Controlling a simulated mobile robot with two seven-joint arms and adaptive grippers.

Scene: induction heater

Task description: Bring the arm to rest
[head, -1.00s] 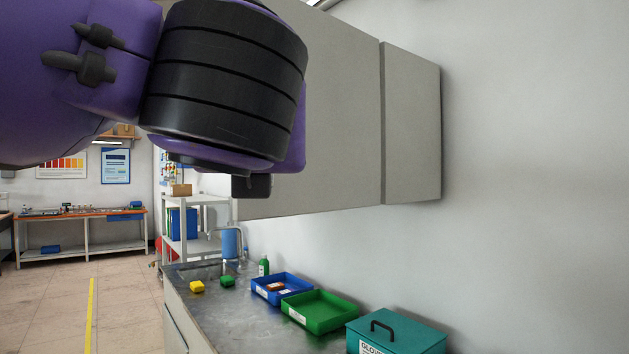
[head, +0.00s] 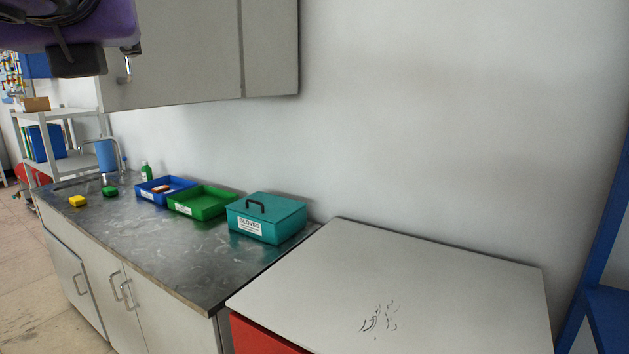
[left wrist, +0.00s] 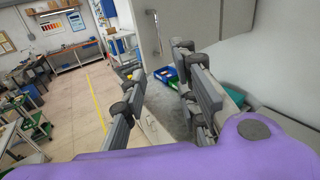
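Part of my purple left arm (head: 70,35) shows at the top left of the head view, raised in front of the wall cabinet. My left gripper (left wrist: 163,88) shows in the left wrist view. Its two grey fingers stand apart with a clear gap between them, and nothing is held. Beyond the gap lie the cabinet and the counter. The fingers do not show in the head view. My right gripper is in neither view.
The grey counter (head: 165,255) holds a teal gloves box (head: 285,217), a green tray (head: 205,204), a blue tray (head: 152,194), a green block (head: 109,191) and a yellow block (head: 77,201). A white-topped red cabinet (head: 440,290) stands at right. The wall cabinet (head: 185,60) hangs above.

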